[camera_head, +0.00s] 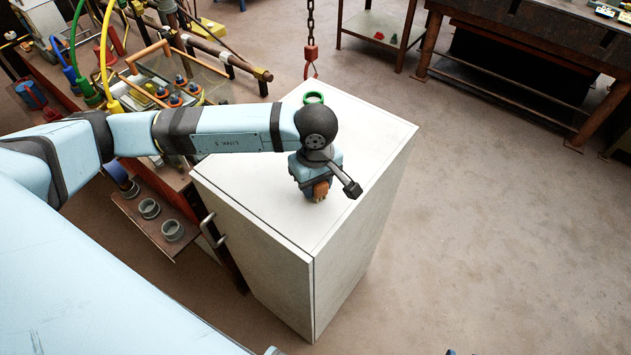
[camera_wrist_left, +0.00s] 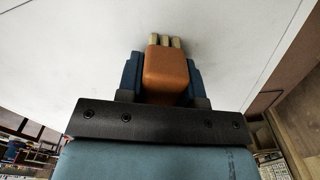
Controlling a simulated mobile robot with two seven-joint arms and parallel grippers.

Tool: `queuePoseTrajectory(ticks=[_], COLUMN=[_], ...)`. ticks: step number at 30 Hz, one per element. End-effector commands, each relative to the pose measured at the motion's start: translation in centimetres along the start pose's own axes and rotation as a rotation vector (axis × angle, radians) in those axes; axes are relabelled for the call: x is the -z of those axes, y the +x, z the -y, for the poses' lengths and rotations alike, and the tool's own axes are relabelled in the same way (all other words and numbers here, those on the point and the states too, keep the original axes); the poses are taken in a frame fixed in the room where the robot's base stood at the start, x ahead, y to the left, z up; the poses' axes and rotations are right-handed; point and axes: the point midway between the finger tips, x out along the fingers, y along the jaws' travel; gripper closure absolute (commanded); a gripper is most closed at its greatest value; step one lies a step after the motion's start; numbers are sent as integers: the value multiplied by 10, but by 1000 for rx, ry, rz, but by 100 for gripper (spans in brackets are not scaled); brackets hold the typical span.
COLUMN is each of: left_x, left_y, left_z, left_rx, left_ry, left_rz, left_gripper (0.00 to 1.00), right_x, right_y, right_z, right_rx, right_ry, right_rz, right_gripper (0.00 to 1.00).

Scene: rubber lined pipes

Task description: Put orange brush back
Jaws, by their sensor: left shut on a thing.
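The orange brush (camera_head: 321,190) is held in my left gripper (camera_head: 318,188) above the top of the white cabinet (camera_head: 260,190). In the left wrist view the brush (camera_wrist_left: 166,75) sits between the two blue fingers of my left gripper (camera_wrist_left: 166,82), with its pale bristles pointing away from the gripper toward the white surface. I cannot tell whether the bristles touch that surface. A green ring-shaped thing (camera_head: 314,98) stands on the cabinet's far edge, partly behind my arm. My right gripper does not show.
A red hook block on a chain (camera_head: 311,52) hangs behind the cabinet. A cluttered bench with pipes and hoses (camera_head: 150,80) stands at the left, with grey cups (camera_head: 172,230) on a low shelf. A dark workbench (camera_head: 530,45) is at the back right. Floor at the right is clear.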

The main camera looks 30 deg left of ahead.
Motion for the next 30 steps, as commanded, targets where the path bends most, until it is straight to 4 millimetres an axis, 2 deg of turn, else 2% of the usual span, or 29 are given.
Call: queuePoseTrajectory(ticks=[1,2,5,13,16,18,30], left_x=[0,0,0,0,0,0,0], left_y=[3,3,2,1,-4,-9,-91], left_z=[0,0,0,0,0,-1,-1], left_rx=[0,0,1,1,1,-2,-5], left_ry=[0,0,0,0,0,1,2], left_rz=[0,0,0,0,0,0,-2], left_gripper=[88,64,41,41,41,41,41], right_x=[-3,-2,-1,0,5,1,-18], right_y=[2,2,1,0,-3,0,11], right_z=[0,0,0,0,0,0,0], right_rx=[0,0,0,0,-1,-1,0], right_ry=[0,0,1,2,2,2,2], right_rz=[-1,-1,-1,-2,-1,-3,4], right_gripper=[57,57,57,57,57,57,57])
